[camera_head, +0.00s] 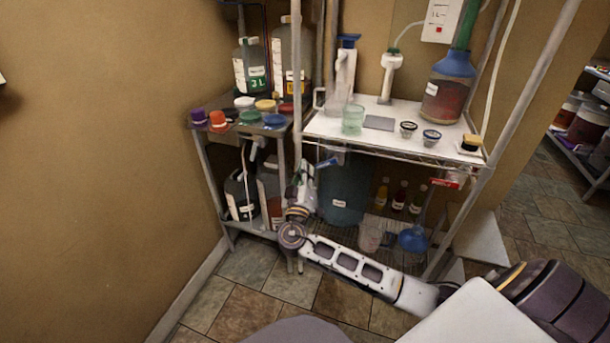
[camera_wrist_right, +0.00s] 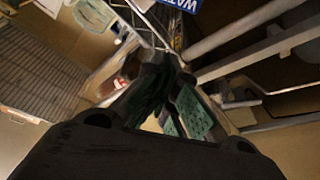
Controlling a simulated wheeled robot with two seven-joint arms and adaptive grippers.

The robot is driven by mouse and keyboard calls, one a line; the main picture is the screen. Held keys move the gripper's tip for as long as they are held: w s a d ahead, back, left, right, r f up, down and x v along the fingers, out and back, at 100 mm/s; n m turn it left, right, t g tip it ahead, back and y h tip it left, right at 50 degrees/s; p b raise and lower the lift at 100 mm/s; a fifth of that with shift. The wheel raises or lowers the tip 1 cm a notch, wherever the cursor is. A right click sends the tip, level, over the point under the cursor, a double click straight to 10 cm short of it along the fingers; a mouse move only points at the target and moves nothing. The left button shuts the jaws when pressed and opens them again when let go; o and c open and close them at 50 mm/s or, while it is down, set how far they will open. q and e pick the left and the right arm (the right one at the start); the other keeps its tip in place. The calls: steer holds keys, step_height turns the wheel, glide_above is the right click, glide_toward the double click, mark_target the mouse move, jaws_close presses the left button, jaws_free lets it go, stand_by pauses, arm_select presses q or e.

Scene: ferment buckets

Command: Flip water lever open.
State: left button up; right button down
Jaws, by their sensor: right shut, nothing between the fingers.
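My right arm comes in from the lower right in the head view and bends upward at the shelf's left front post. My right gripper (camera_wrist_right: 165,65) shows in the wrist view with its dark fingers closed together and nothing held. A blue sign with white letters reading "WAT" (camera_wrist_right: 182,4) is cut off at the top edge, just beyond the fingertips. In the head view a small blue piece (camera_head: 331,161) sits under the upper shelf, right beside the arm's end. I cannot tell whether it is the water lever, or whether the gripper touches it. My left gripper is out of view.
The white shelf (camera_head: 314,127) holds a green cup (camera_head: 353,119), small jars and a blue-topped jug (camera_head: 447,87). A large blue-green bucket (camera_head: 344,193) stands below. A grey side shelf (camera_head: 193,126) with lids and bottles is at left. Metal posts (camera_head: 296,90) stand close to the arm.

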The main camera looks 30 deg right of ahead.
mark_target(327, 163)
steer(key=x, duration=0.7)
steer(key=shift+w, duration=0.1)
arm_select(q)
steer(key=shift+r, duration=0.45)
arm_select(e)
steer(key=f, duration=0.1)
steer(key=s+d+f, duration=0.1)
steer(key=f, duration=0.1)
steer(key=shift+s+d+f, duration=0.2)
steer(key=shift+s+d, duration=0.05)
steer(key=shift+s, duration=0.1)
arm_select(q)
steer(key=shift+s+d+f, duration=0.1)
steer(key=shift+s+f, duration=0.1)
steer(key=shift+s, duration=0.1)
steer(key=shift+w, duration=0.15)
arm_select(e)
steer(key=shift+f+n, duration=0.1)
steer(key=shift+n, duration=0.2)
